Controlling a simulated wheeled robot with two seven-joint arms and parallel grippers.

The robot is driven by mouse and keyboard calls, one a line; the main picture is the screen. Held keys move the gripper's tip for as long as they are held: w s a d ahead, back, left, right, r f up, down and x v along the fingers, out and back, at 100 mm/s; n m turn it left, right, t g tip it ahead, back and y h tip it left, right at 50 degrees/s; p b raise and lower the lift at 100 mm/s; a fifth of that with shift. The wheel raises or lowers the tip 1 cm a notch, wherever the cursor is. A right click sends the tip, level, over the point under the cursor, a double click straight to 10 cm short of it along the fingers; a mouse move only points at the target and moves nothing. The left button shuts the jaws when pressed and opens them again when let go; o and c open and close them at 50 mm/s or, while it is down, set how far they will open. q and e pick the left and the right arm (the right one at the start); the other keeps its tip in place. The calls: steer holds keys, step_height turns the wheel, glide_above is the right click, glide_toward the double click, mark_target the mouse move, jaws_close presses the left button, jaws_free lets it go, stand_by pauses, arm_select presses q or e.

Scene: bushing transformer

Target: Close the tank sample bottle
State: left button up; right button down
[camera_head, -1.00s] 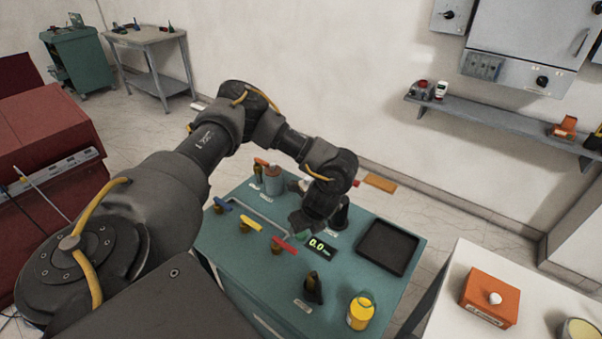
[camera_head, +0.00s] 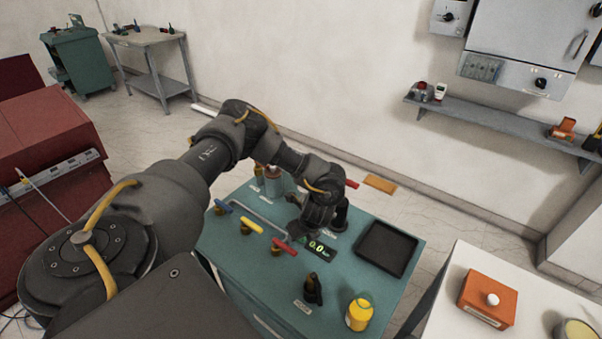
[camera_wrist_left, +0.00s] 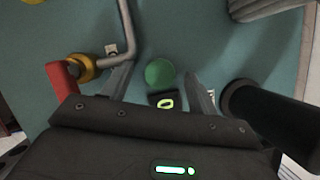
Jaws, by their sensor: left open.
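A yellow bottle (camera_head: 359,314) stands upright near the front right corner of the teal cabinet top (camera_head: 225,262); I cannot tell if it is the tank sample bottle. My left gripper (camera_head: 302,238) is low over the cabinet, left of the black tray and well apart from the yellow bottle. In the left wrist view its two fingers (camera_wrist_left: 160,85) are spread, with a small green round thing (camera_wrist_left: 160,72) in the gap between them; no grip on it shows. Part of the cabinet behind the gripper is hidden. My right gripper is not in view.
Blue, yellow and red (camera_head: 284,246) valve handles line a grey pipe left of my gripper. A lit display (camera_head: 318,250) and a dark upright fitting (camera_head: 313,290) are close by. A black tray (camera_head: 387,249) lies right. A white table holds an orange box (camera_head: 488,298).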

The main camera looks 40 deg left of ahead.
arm_select(q)
steer(key=c, duration=1)
steer(key=shift+c, duration=0.2)
steer(key=shift+r+b, duration=0.35)
steer(key=shift+r, duration=0.1)
step_height(320, 180, up, 3)
steer(key=shift+s, duration=0.15)
steer(key=s+d+r+p, duration=0.2)
steer(key=s+r, duration=0.7)
steer(key=s, duration=0.4)
steer(key=shift+s, duration=0.3)
